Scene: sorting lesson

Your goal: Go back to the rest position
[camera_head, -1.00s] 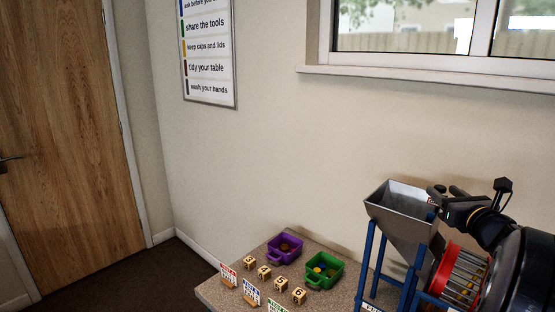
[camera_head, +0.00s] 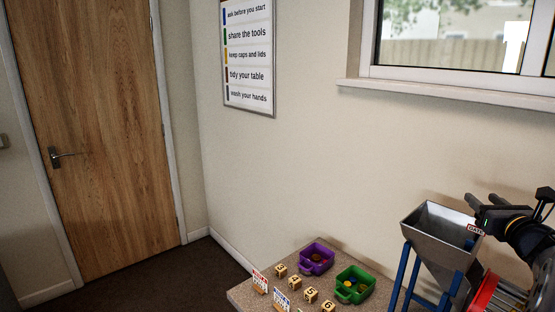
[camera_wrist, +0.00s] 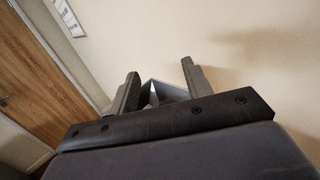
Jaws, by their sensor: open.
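My gripper (camera_head: 476,206) is at the right side of the head view, beside the top of the grey metal hopper (camera_head: 440,236). In the wrist view my gripper's two fingers (camera_wrist: 160,88) stand apart with nothing between them. Part of the hopper (camera_wrist: 165,93) shows beyond the fingers there. A small blue thing shows inside the hopper near its right wall in the head view. My arm runs off the right edge of the head view.
A table (camera_head: 243,294) holds a purple bin (camera_head: 317,258), a green bin (camera_head: 354,285) with small coloured pieces, several numbered wooden blocks (camera_head: 311,295) and label cards (camera_head: 260,281). A red drum (camera_head: 484,295) stands at lower right. Wall and window sill (camera_head: 450,94) lie behind; floor at left is clear.

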